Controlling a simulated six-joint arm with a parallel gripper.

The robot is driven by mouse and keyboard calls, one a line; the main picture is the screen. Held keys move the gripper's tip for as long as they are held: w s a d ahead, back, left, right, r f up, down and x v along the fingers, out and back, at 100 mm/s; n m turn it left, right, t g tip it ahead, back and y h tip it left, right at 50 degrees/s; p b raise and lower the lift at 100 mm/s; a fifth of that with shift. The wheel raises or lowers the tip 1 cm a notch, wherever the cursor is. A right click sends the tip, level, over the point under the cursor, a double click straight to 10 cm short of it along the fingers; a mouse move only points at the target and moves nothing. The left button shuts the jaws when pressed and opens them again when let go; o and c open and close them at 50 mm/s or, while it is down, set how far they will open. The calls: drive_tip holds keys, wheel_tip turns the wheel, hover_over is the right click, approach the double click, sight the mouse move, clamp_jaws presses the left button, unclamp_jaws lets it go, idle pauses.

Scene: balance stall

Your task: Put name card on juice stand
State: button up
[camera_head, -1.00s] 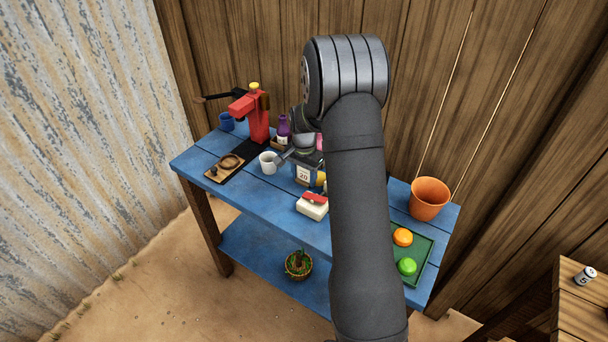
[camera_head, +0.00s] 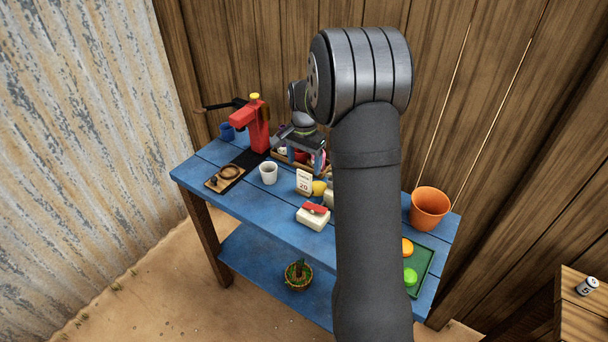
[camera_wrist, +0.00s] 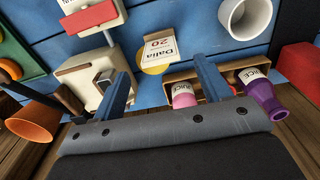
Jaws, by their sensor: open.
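The name card (camera_head: 304,182) is a small white card printed "Dalia 20". It stands on the blue table between the white cup and the white box. In the wrist view the card (camera_wrist: 158,46) lies ahead of and between the fingertips, apart from them. My gripper (camera_wrist: 160,68) is open and empty; in the head view it (camera_head: 308,160) hovers behind the card, over the back of the table. The juice stand (camera_wrist: 232,74) appears to be the low wooden tray holding a pink and a purple juice bottle (camera_wrist: 262,98). In the head view, my gripper partly hides the stand.
The white cup (camera_head: 268,173) stands left of the card. A white box with a red top (camera_head: 313,216) is in front, and a yellow round thing (camera_head: 319,188) is beside the card. A red press (camera_head: 257,125) stands at the back left. My arm hides part of the table's right.

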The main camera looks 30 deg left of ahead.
sight(304, 172)
drive_tip(key=shift+r, duration=1.2)
drive_tip(key=shift+f, duration=4.35)
